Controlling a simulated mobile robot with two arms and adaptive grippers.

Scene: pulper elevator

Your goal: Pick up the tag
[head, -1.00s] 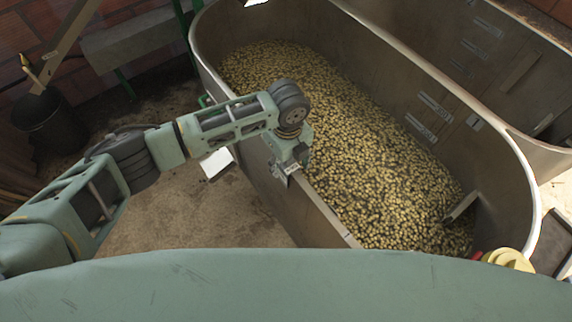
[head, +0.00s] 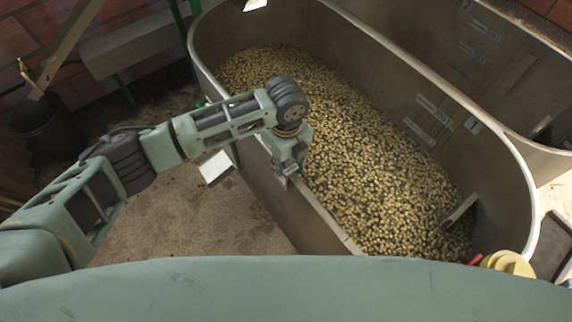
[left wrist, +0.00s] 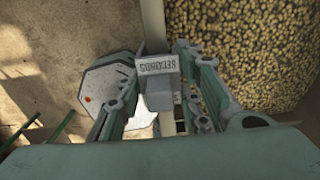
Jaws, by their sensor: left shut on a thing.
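The tag is a small grey block with dark lettering that looks like "SECONDS", upside down in the left wrist view (left wrist: 157,66). It sits over the pale rim of the metal vat (head: 318,213). My left gripper (head: 286,172) reaches down to this rim in the head view. In the left wrist view its two fingers (left wrist: 158,84) stand on either side of the tag and are shut on it. Whether the tag is clear of the rim cannot be told. In the head view the tag is mostly hidden by the gripper. My right gripper is not in view.
The vat holds many small yellowish fruits or beans (head: 370,170). A second metal vat (head: 490,60) adjoins it at the right. A white object (head: 215,166) is on the floor left of the rim. A dark bucket (head: 42,118) stands far left. The floor between is bare.

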